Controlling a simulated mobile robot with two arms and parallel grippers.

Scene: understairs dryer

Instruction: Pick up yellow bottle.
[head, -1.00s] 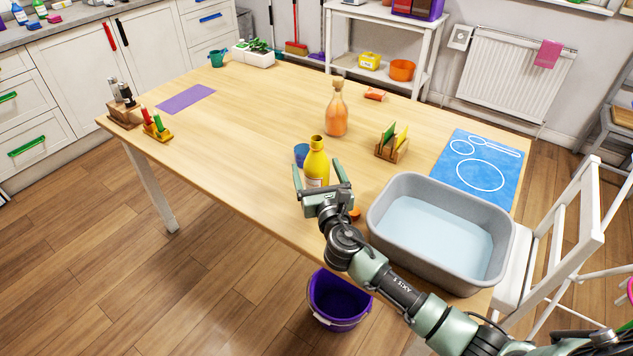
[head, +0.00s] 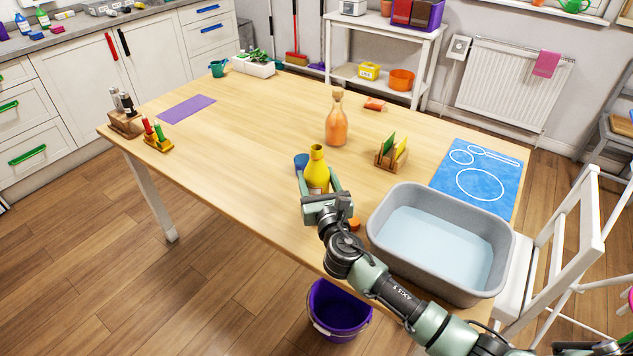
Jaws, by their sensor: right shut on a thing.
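The yellow bottle (head: 317,168) stands upright near the front edge of the wooden table, with a pale label low on its side. My right gripper (head: 318,185) reaches in from the lower right and is shut on the bottle, one finger on each side. The gripper body hides the bottle's lower part, so I cannot tell whether its base touches the table. My left gripper is not in view.
A blue cup (head: 301,161) stands close behind the bottle at left. A grey basin of water (head: 377,222) is to the right, with a small orange object (head: 354,224) beside it. An orange bottle (head: 337,122) and a wooden holder (head: 390,158) stand behind. The table's left middle is clear.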

